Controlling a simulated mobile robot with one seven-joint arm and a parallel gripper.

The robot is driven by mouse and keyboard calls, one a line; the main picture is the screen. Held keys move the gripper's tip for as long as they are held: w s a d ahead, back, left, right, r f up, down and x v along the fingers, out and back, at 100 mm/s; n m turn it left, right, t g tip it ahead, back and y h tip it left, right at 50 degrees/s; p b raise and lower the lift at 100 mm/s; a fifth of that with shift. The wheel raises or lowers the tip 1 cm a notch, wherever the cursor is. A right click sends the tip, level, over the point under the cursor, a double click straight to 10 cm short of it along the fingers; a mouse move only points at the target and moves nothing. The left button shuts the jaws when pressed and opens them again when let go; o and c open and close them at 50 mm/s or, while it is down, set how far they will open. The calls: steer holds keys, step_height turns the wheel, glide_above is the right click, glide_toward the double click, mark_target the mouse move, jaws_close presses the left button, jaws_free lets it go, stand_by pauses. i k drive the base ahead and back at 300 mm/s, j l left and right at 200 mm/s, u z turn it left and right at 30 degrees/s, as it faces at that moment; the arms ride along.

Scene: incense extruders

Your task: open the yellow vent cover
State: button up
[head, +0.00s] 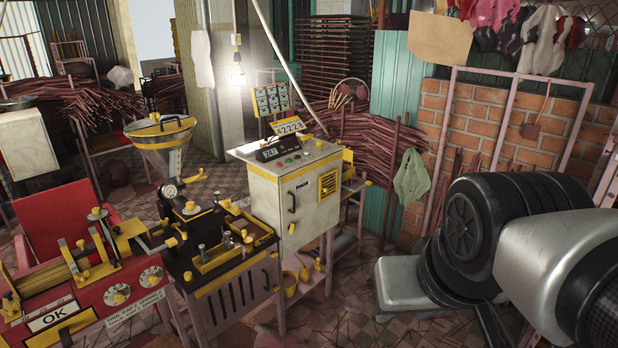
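The yellow vent cover (328,185) is a small slatted panel on the right side of the cream control cabinet (292,222). It looks flush with the cabinet wall, but it is too small to tell for sure whether it is fully shut. My arm fills the right foreground, to the right of the cabinet and apart from it. My gripper is not in view, so its opening and anything in it are hidden.
A dark-topped machine (222,285) and a red machine (100,310) stand left of the cabinet. A yellow-topped funnel (162,135) rises behind them. A side table with stacked sticks stands behind the cabinet's right side. Some tiled floor (350,300) is clear between cabinet and arm.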

mark_target(335, 171)
steer(key=i+z, duration=0.25)
steer(key=i, duration=2.15)
steer(key=j, duration=0.1)
